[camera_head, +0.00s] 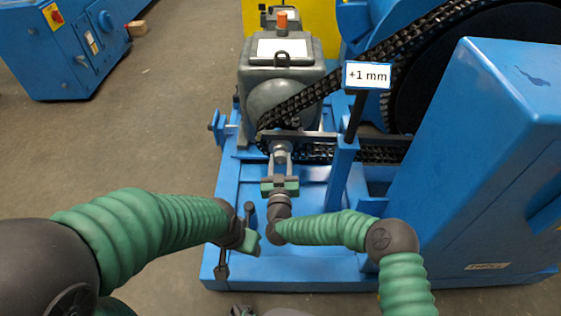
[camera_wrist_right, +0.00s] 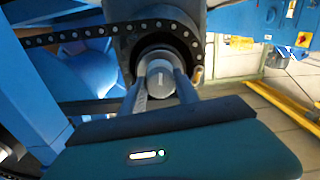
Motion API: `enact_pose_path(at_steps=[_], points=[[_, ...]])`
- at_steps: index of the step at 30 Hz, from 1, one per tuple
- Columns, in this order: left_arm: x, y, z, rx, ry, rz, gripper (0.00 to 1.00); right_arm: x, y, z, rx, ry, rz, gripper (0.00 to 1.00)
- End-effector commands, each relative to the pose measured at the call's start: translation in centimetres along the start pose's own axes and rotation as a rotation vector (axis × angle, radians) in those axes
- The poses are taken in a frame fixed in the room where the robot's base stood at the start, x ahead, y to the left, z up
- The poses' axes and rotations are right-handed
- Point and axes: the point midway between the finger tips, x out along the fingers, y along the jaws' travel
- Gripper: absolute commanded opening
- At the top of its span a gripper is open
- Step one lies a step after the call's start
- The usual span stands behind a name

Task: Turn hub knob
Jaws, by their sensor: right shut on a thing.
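The hub knob (camera_wrist_right: 160,76) is a small grey round piece at the centre of a dark hub, encircled by the chain in the right wrist view. My right gripper (camera_head: 281,152) reaches forward to the hub below the grey gearbox housing in the head view. Its two fingers are shut on the knob, one on each side, as the right wrist view shows. The knob is mostly hidden by the fingers in the head view. My left gripper (camera_head: 250,240) is low over the front left of the blue base, away from the knob; its fingers do not show clearly.
The black chain (camera_head: 300,101) runs from the hub up to a large dark wheel. A sign reading "+1 mm" (camera_head: 367,76) stands on a post right of the gearbox (camera_head: 262,100). A tall blue cabinet (camera_head: 455,140) bounds the right side.

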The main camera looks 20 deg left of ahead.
Motion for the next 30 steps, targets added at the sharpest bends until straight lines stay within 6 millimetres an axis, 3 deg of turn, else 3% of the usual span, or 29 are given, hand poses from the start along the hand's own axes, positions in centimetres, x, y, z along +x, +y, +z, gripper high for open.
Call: enact_pose_path(at_steps=[4, 13, 23, 24, 28, 30], points=[[0.0, 0.0, 0.0, 0.0, 0.0, 0.0, 0.59, 0.0, -0.1, 0.0, 0.0, -0.001, -0.001, 0.0], [-2.1, 0.0, -0.5, 0.0, 0.0, 0.0, 0.59, -0.1, -0.1, -0.4, 0.139, -0.001, -0.002, 0.0], [-2.0, 0.0, -0.5, 0.0, 0.0, 0.0, 0.59, -0.1, -0.1, 0.0, 0.18, 0.0, -0.002, 0.0], [-2.0, 0.0, -0.5, 0.0, 0.0, 0.0, 0.59, -0.1, -0.1, 0.0, 0.18, 0.0, -0.002, 0.41], [-2.0, 0.0, -0.5, 0.0, 0.0, 0.0, 0.59, -0.1, -0.1, 0.0, 0.18, 0.0, -0.002, 0.58], [-2.0, 0.0, -0.5, 0.0, 0.0, 0.0, 0.59, -0.1, -0.1, 0.0, 0.18, 0.0, -0.001, 0.59]])
